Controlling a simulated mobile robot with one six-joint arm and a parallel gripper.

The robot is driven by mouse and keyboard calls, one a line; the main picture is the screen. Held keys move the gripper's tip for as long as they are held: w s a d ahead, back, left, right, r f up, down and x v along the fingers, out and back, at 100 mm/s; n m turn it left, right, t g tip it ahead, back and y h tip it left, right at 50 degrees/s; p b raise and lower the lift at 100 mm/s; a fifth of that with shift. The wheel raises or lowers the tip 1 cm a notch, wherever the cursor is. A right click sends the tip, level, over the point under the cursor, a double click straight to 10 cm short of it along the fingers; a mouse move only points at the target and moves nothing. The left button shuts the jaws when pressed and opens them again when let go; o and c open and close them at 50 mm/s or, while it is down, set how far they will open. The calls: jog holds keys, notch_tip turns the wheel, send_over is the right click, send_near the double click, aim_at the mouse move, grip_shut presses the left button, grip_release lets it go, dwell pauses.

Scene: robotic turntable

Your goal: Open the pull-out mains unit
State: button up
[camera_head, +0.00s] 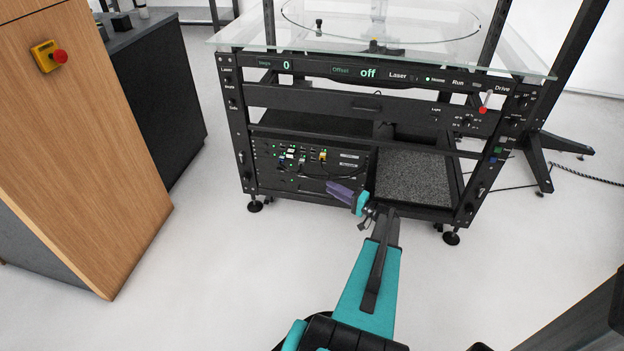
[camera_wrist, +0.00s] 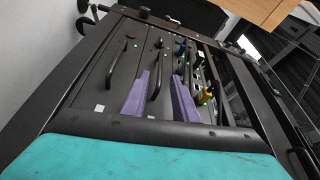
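A black rack of equipment (camera_head: 270,172) sits in the lower left bay of the turntable frame, its panels carrying sockets, small lights and plugs. I cannot tell for sure which panel is the mains unit. In the wrist view a black panel with a bar handle (camera_wrist: 157,76) shows, with a green light near it; a second bar handle (camera_wrist: 118,62) is to its left. My gripper (camera_head: 332,186) is in front of the rack, and its purple fingers (camera_wrist: 161,78) are apart. The first handle shows between the fingers; whether they touch it is unclear.
A glass-topped black frame (camera_head: 300,96) stands over the rack, with a grey speckled panel (camera_head: 412,178) to its right. A wooden cabinet (camera_head: 90,130) with a red button (camera_head: 60,56) is at the left. White floor (camera_head: 210,270) is clear in front.

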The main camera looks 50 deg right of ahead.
jog(key=w, duration=0.3)
jog(key=w+a+b, duration=0.1)
jog(key=w, duration=0.6)
jog(key=shift+w+a+r+b, duration=0.2)
jog(key=shift+a+r+b, duration=0.15)
jog(key=shift+r, duration=0.05)
grip_shut()
dwell(1.0)
